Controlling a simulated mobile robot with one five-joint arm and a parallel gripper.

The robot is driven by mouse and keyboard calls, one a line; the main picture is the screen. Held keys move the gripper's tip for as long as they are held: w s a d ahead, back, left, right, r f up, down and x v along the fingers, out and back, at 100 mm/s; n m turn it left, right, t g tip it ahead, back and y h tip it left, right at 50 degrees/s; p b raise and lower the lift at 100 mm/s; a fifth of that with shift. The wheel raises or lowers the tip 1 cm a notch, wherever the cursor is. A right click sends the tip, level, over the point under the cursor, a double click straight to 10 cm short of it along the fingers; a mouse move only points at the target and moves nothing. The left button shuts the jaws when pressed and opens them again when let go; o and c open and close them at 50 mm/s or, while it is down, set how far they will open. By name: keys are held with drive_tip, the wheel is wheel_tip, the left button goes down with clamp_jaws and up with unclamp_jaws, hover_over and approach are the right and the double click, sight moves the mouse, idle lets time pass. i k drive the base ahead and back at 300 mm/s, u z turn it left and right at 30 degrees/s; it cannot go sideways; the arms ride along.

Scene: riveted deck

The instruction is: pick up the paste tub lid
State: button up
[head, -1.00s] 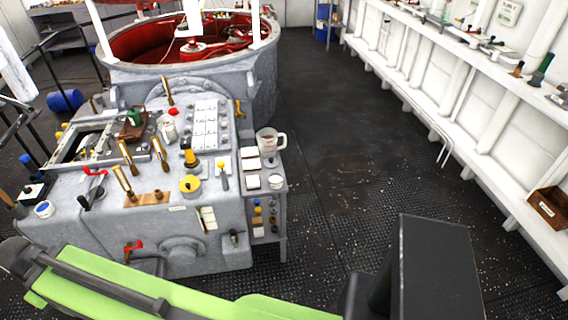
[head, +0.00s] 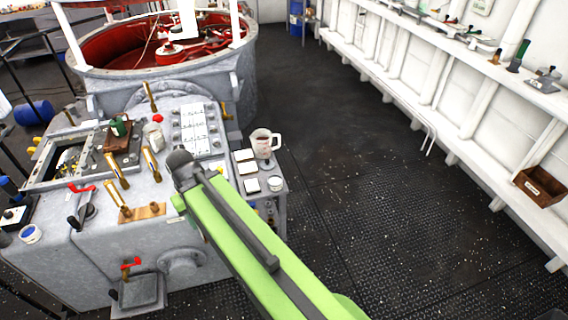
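I cannot single out the paste tub lid for certain. A small round white tub with a pale top (head: 275,183) stands on the side shelf at the machine's right. Another white tub with a blue top (head: 30,234) stands at the machine's left edge. My green arm reaches up from the bottom right over the machine's front, its dark rounded end near the middle of the panel. My gripper's fingers do not show. The arm hides part of the panel's right side and the shelf's front.
A clear measuring jug (head: 264,143) and white blocks (head: 247,168) share the side shelf (head: 262,201). Brass levers (head: 117,171) and red-handled valves (head: 131,264) stick out from the machine. Dark floor (head: 350,170) is free on the right, up to a white bench with a wooden box (head: 538,188).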

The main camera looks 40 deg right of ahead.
sight(265, 164)
drive_tip(key=u, duration=0.05)
drive_tip(key=i, duration=1)
drive_tip(key=z, duration=0.05)
